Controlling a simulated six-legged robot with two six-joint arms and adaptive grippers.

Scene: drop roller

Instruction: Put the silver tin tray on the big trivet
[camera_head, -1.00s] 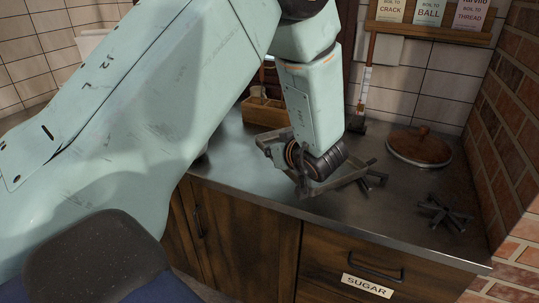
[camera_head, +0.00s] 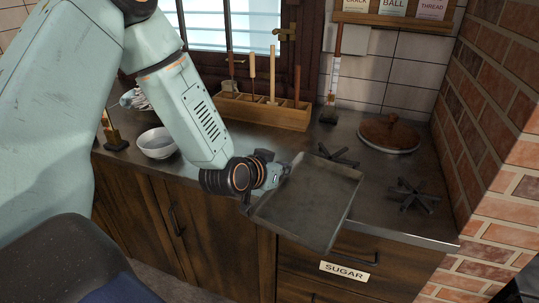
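The silver tin tray (camera_head: 308,202) is a shallow, dull grey rectangle with a low rim. It lies across the line of the counter's front edge, its near part out over the drawers. My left gripper (camera_head: 284,172) is at its left rim and appears shut on it; the fingertips are small and partly hidden. One dark star-shaped trivet (camera_head: 338,157) is just behind the tray's far edge. Another star-shaped trivet (camera_head: 412,196) stands to the right of the tray, clear of it. I cannot tell for certain which is bigger. My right gripper is not in view.
A round wooden lid (camera_head: 391,134) lies at the back right by the brick wall (camera_head: 490,110). A wooden tool rack (camera_head: 250,110) stands at the back. A white bowl (camera_head: 157,143) and a brass item (camera_head: 113,134) are at left. Bare counter (camera_head: 375,180) shows between the trivets.

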